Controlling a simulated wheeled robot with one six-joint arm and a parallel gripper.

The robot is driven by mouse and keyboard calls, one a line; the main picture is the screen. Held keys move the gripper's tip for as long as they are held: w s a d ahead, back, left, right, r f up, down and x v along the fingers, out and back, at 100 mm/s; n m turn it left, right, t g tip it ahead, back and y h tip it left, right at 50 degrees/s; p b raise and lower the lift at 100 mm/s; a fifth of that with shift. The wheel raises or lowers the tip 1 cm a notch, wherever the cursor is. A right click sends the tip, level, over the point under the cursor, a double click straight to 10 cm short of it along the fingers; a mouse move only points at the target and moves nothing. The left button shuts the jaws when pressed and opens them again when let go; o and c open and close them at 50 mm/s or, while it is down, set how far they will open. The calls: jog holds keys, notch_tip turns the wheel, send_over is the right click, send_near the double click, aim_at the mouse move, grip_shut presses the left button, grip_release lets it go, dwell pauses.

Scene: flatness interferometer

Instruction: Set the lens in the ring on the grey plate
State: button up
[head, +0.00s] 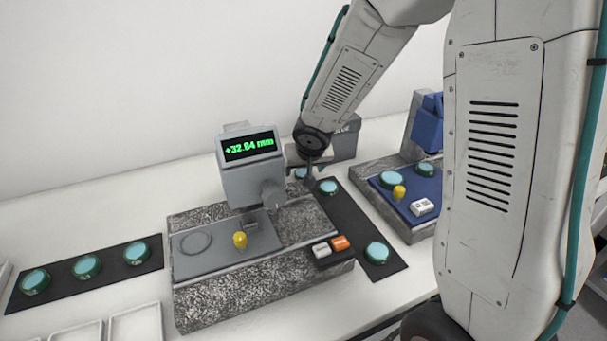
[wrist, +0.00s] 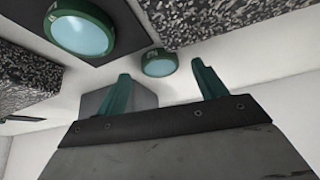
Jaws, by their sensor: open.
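The grey plate (head: 215,262) lies on the front of the left granite instrument, with an empty-looking raised ring (head: 196,243) at its left. Lenses are pale teal discs in green rims. One lens (head: 298,174) is beside my gripper (head: 311,178) behind the right black mat, partly hidden by the arm. In the wrist view my gripper (wrist: 161,70) is open and nothing is held. A lens (wrist: 158,63) on the white table shows in the gap between the fingertips, apart from both. A larger-looking lens (wrist: 80,28) sits on a black mat.
The left black mat (head: 112,262) carries three lenses; the right mat (head: 352,225) carries two. A yellow knob (head: 240,239) stands on the plate beneath the display head (head: 250,165), which reads about +32.04 mm. A second granite instrument with a blue plate (head: 425,190) stands right.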

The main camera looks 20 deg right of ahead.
jog(key=shift+w+f, duration=0.25)
jog(key=shift+f, duration=0.3)
jog(key=c, duration=1.2)
jog(key=shift+o, duration=0.2)
jog(key=shift+r, duration=0.1)
